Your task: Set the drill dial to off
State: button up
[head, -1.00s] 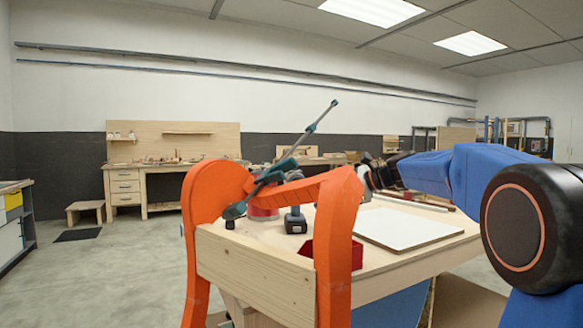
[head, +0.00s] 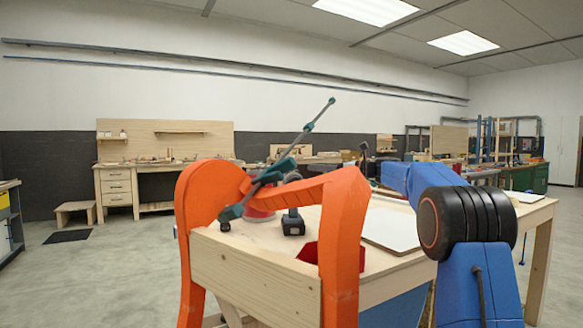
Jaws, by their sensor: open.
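A dark cordless drill (head: 293,222) stands on the light wooden workbench (head: 250,268), just behind a large orange frame-like form (head: 345,225). My blue arm, with a black joint, comes in from the right and reaches over the bench's far side.
A teal and grey long-handled tool (head: 290,165) rises slantwise across the orange form. A red bin (head: 308,252) and a pale board (head: 392,230) lie on the bench. Another workbench (head: 165,172) stands at the back wall.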

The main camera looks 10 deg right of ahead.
jog(key=x, duration=1.2)
jog(key=shift+w+a, duration=0.2)
jog(key=shift+a, duration=0.05)
jog(key=c, duration=1)
jog(key=shift+c, duration=0.2)
